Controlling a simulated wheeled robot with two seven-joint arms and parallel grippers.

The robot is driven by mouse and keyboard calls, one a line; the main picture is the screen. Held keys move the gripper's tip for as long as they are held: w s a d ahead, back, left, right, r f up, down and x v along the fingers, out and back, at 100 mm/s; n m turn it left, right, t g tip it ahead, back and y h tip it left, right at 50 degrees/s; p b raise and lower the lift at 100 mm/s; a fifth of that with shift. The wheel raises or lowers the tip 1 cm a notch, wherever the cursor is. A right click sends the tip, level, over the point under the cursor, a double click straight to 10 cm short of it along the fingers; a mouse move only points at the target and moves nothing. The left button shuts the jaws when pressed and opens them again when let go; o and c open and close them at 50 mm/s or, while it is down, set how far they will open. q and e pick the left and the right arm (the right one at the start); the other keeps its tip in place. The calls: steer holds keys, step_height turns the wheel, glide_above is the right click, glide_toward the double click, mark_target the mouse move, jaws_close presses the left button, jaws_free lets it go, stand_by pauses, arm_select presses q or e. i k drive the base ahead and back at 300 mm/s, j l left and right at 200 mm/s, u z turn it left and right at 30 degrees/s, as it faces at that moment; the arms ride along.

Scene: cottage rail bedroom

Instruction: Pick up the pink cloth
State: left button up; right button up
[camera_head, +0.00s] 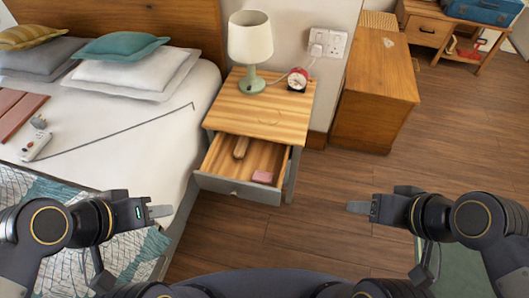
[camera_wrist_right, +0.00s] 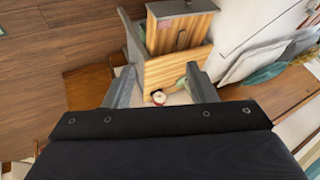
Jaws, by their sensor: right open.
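A small pink cloth (camera_head: 262,177) lies in the open drawer (camera_head: 237,187) of the wooden nightstand, near the drawer's front right corner. My left gripper (camera_head: 162,211) is over the bed's edge, left of the drawer and apart from it; its jaw gap does not show clearly. My right gripper (camera_head: 357,207) is above the floor, to the right of the drawer and apart from the cloth. In the right wrist view its two fingers (camera_wrist_right: 160,72) are spread with nothing held between them, and the nightstand (camera_wrist_right: 178,66) appears beyond them.
A brown wooden object (camera_head: 241,147) lies deeper in the drawer. A lamp (camera_head: 250,45) and a red alarm clock (camera_head: 298,79) stand on the nightstand. The bed (camera_head: 125,150) fills the left, with reddish flat items (camera_head: 18,115) and a power strip (camera_head: 37,145). Wooden floor (camera_head: 330,185) right of the drawer is clear.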

mark_target(263, 177)
steer(key=i+l, duration=0.25)
steer(key=i+l+u, duration=0.15)
steer(key=l, duration=0.25)
steer(key=i+l, duration=0.3)
steer(key=i+l+u, duration=0.15)
steer(key=l, duration=0.3)
steer(key=u, duration=1.55)
steer(key=i+l, duration=0.05)
steer(key=l, duration=0.05)
